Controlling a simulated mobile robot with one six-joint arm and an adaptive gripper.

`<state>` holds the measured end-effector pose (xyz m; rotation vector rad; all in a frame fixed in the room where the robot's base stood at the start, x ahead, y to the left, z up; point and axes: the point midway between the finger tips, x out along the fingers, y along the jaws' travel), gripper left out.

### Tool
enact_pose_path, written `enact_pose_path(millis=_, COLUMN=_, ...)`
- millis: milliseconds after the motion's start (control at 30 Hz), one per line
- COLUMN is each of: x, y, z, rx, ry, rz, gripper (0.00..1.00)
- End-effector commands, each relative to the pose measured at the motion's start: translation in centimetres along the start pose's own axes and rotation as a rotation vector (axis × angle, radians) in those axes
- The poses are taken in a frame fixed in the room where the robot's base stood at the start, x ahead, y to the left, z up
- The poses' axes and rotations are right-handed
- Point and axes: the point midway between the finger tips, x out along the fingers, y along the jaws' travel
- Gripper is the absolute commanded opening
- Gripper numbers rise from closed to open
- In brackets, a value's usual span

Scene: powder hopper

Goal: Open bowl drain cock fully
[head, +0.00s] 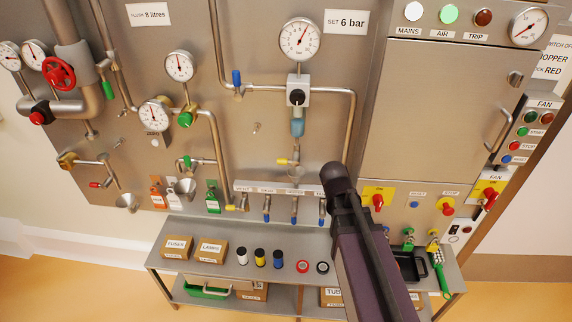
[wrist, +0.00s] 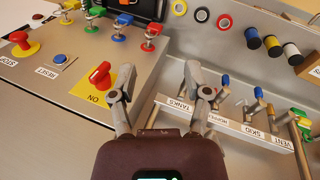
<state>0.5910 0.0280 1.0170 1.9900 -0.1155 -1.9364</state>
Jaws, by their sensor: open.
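The clear blue bowl (head: 297,128) hangs under the regulator on the centre pipe in the head view. Below it is a small cock with a yellow handle (head: 283,161), which I take as the bowl drain cock; its handle points left, roughly level. I cannot make out this cock in the wrist view. My gripper (wrist: 163,85) is open and empty in the wrist view, with its fingers spread in front of the panel. In the head view my dark arm reaches up to the right of the cock and hides the fingers.
The labelled valve strip (wrist: 225,124) with blue handles lies right of my fingers in the wrist view. A red handle on a yellow ON plate (wrist: 82,96) lies close to the left finger. A shelf (head: 215,233) with boxes and tape rolls stands below the panel.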

Motion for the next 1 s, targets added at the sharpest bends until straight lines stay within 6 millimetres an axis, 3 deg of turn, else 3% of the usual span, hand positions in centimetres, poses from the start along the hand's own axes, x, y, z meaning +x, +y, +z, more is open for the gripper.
enact_pose_path(millis=33, x=0.4, y=-0.9, z=-1.6, rx=-0.036, ry=0.01, rz=0.053, gripper=0.63)
enact_pose_path(millis=267, x=-0.8, y=-4.0, z=-6.5, rx=-0.177, ry=0.06, rz=0.302, gripper=0.63)
enact_pose_path(millis=600, x=-5.1, y=-11.2, z=-13.1, rx=-0.358, ry=0.171, rz=0.67, gripper=0.63)
enact_pose_path(millis=800, x=-8.8, y=-16.7, z=-16.0, rx=-0.442, ry=0.253, rz=0.881, gripper=0.63)
enact_pose_path(millis=1000, x=-12.0, y=-21.3, z=-17.4, rx=-0.49, ry=0.32, rz=1.036, gripper=0.63)
